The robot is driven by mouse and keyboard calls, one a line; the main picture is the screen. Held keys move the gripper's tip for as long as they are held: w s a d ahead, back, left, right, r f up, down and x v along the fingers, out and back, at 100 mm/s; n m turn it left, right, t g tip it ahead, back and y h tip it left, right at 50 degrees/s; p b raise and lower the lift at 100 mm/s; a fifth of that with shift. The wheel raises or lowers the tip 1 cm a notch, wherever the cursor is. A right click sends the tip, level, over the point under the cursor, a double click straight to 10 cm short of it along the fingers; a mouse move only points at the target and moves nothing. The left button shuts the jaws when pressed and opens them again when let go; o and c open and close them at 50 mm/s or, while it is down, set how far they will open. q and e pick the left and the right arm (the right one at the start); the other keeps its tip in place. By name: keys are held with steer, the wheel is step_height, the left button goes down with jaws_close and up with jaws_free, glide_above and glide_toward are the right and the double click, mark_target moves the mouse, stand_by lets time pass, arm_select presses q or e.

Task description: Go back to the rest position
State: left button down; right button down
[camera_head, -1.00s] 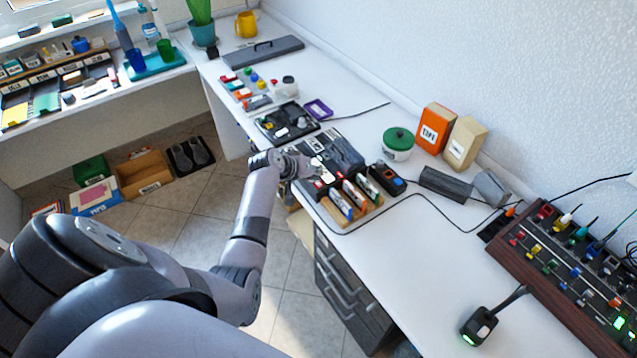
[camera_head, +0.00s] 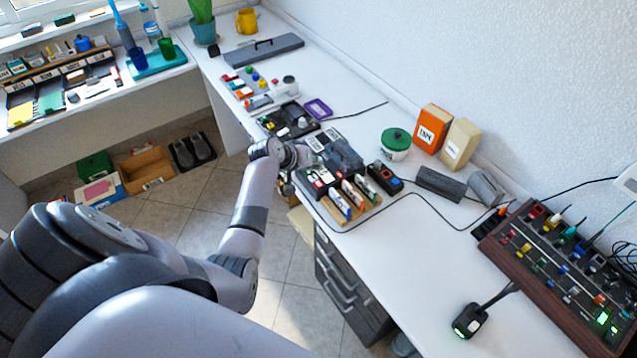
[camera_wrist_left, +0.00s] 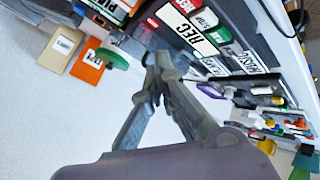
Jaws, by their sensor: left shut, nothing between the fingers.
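My left arm (camera_head: 250,225) reaches from the lower left to the front edge of the white desk (camera_head: 440,255). My left gripper (camera_head: 302,157) is at that edge, beside a dark tray of labelled cards and a rack of upright discs (camera_head: 350,197). In the left wrist view its two fingers (camera_wrist_left: 157,70) meet at the tips with nothing between them. My right gripper is not in view.
An orange box (camera_head: 432,128), a beige box (camera_head: 460,143) and a green-lidded jar (camera_head: 396,143) stand along the wall. A mixer panel (camera_head: 565,270) is at the right. A drawer unit (camera_head: 345,290) stands under the desk. Open tiled floor lies left of it.

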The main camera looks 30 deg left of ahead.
arm_select(q)
steer(key=shift+s, duration=0.1)
stand_by(0.3)
steer(key=s+d+r+m+g+y, duration=0.1)
steer(key=s+d+r+m+g, duration=0.15)
steer(key=s+d, duration=0.6)
steer(key=s+d+r+m+g, duration=0.1)
steer(key=s+d+m, duration=0.25)
steer(key=s, duration=1.05)
steer(key=s+d+r+m+g+y, duration=0.1)
steer(key=s+d+r+m+g, duration=0.15)
steer(key=s+d, duration=0.65)
steer(key=s+a+f+b, duration=0.2)
steer(key=f, duration=1.3)
steer(key=s+a+f+b, duration=0.1)
steer(key=s+f+b, duration=0.1)
steer(key=f, duration=1.3)
steer(key=s+a+f+g+b, duration=0.2)
steer(key=s+a+f, duration=0.1)
steer(key=s+f, duration=1.4)
step_height(320, 180, down, 2)
steer(key=shift+f+m, duration=0.1)
steer(key=shift+m, duration=0.25)
